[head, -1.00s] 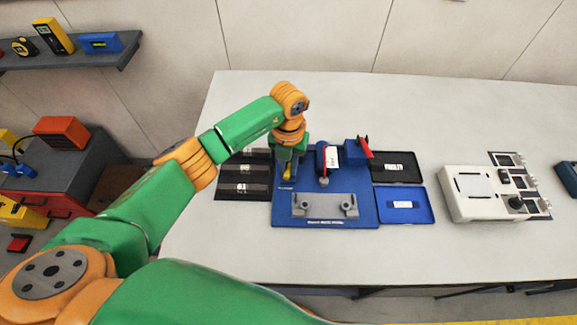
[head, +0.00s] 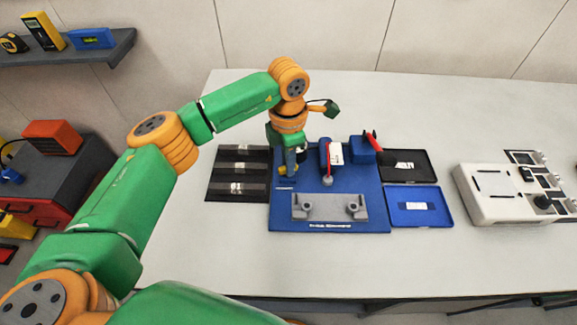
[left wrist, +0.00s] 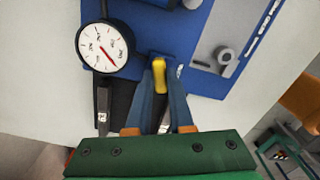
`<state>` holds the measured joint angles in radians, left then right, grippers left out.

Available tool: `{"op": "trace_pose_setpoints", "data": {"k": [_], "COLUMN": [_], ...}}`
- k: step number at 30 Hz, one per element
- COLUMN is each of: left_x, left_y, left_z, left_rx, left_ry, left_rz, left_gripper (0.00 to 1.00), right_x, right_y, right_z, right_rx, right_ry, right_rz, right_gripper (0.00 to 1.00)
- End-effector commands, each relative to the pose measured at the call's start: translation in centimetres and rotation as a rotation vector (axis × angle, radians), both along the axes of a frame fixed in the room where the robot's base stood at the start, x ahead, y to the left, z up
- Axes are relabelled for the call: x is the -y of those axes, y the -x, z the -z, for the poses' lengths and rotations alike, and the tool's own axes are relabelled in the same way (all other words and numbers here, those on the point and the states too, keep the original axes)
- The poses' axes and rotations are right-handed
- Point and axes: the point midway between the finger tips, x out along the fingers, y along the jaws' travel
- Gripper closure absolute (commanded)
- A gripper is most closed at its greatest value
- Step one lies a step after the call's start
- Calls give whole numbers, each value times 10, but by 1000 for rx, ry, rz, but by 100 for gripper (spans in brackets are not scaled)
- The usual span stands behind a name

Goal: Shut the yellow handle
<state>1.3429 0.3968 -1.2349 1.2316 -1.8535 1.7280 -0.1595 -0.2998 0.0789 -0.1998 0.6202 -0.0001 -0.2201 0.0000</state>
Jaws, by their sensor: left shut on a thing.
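The yellow handle (left wrist: 159,76) stands at the edge of the blue plate (left wrist: 205,75) in the left wrist view. My left gripper (left wrist: 160,66) has its two blue fingers on either side of the handle and is shut on it. In the head view my left gripper (head: 291,163) points down at the upper left part of the blue plate (head: 281,217). My right gripper is not in view.
A round dial gauge (left wrist: 105,46) is close beside the gripper. The plate bears a grey bracket (head: 329,207) and a blue block (head: 361,150) with a red lever. A black tray (head: 222,191) lies left, a blue tray (head: 436,218) right. The table front is clear.

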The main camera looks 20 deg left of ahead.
Motion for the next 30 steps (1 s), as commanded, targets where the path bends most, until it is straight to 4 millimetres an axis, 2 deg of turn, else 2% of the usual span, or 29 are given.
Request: {"op": "trace_pose_setpoints", "data": {"k": [3, 15, 30], "left_x": [0, 0, 0], "left_y": [-1, -1, -1], "left_z": [2, 0, -2], "left_rx": [4, 4, 5], "left_ry": [1, 1, 1], "left_rz": [92, 312, 371], "left_gripper": [100, 100, 100], "right_x": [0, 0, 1], "right_y": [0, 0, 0], "right_z": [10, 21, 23], "right_rx": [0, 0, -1], "right_ry": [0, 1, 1], "right_rz": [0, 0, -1], "right_gripper": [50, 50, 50]}}
